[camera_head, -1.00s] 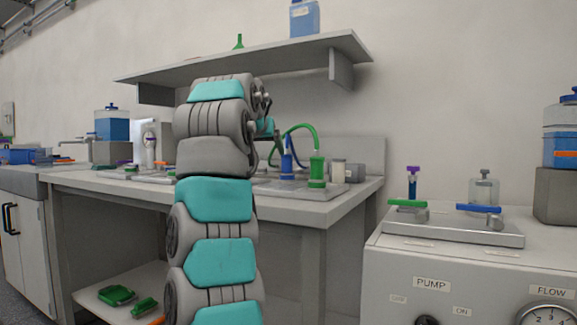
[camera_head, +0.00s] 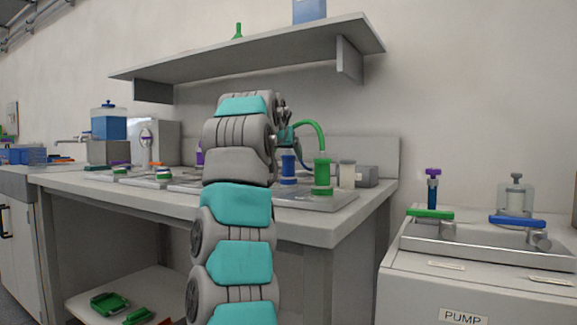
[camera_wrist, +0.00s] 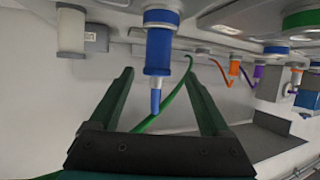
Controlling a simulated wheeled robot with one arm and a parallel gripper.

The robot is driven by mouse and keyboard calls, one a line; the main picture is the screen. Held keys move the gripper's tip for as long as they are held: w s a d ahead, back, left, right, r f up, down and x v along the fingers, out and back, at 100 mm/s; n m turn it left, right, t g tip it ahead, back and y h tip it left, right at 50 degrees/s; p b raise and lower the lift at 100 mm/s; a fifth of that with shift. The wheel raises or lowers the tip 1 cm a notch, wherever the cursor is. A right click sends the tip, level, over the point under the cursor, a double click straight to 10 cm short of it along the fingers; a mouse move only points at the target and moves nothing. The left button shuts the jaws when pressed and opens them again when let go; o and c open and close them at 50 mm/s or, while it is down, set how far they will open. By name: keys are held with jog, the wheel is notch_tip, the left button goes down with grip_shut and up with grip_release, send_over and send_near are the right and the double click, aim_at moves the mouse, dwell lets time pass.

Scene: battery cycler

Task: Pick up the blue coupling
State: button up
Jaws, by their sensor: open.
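The blue coupling (camera_head: 288,168) stands upright on the bench plate in the head view, just left of a green coupling (camera_head: 322,178). In the wrist view, which looks upside down, the blue coupling (camera_wrist: 159,48) hangs from the top with its narrow tip pointing down. My gripper (camera_wrist: 158,68) is open and empty, with one dark green finger on each side of the blue coupling in the picture. I cannot tell how deep the coupling lies between the fingers.
A green hose (camera_head: 312,128) arches from the green coupling and passes behind the blue coupling's tip in the wrist view (camera_wrist: 170,108). A pale cylinder (camera_head: 347,175) and grey block (camera_head: 367,176) stand to the right. A shelf (camera_head: 250,55) overhangs the bench (camera_head: 330,226).

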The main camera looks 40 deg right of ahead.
aim_at(287, 155)
jog(key=x, duration=0.4)
jog(key=shift+s+d+p, duration=0.1)
jog(key=shift+s+p, duration=0.1)
jog(key=shift+p, duration=0.1)
grip_shut()
dwell(0.3)
